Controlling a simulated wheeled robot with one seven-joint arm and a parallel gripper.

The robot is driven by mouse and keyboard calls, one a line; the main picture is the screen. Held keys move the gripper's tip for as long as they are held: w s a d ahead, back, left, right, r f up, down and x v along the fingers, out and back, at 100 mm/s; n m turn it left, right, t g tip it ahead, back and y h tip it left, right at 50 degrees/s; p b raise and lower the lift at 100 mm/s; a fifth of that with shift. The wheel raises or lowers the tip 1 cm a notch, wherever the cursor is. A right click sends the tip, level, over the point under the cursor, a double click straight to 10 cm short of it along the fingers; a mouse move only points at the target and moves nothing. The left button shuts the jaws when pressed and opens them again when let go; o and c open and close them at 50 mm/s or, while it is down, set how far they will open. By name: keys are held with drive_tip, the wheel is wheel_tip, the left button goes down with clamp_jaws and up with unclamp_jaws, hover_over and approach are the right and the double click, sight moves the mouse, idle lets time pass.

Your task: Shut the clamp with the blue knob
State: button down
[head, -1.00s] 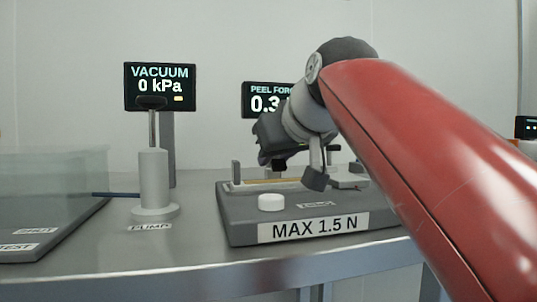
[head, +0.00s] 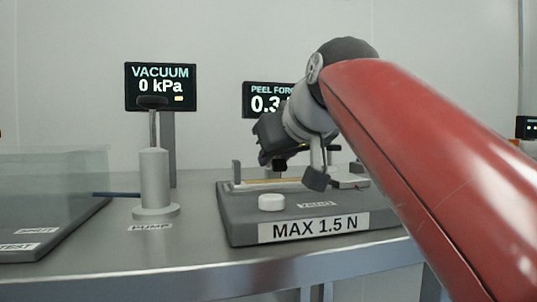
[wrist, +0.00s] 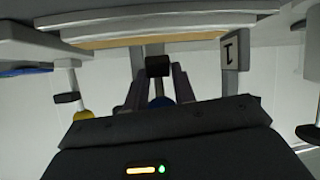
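A small blue rounded thing, likely the blue knob (wrist: 160,102), shows in the wrist view just above my gripper's dark body, between the fingers. It is partly hidden, and I cannot tell whether the fingers touch it. My gripper (wrist: 156,85) has its fingers apart, with a black block (wrist: 158,66) beyond them. In the head view my gripper (head: 279,161) is low over the back of the grey peel base (head: 245,228). The clamp and blue knob cannot be made out there, and my arm covers the right part of the base.
A yellow knob (wrist: 83,115) and a post labelled 1 (wrist: 232,55) flank my gripper. A white round button (head: 271,202) is on the base front. A pump post (head: 155,185) and a clear box (head: 55,180) stand left. Displays (head: 160,86) stand behind.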

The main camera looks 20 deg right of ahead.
drive_tip(key=c, duration=1.2)
unclamp_jaws()
drive_tip(key=shift+o, duration=0.2)
drive_tip(key=shift+p+v, duration=0.7)
drive_tip(key=shift+v, duration=3.3)
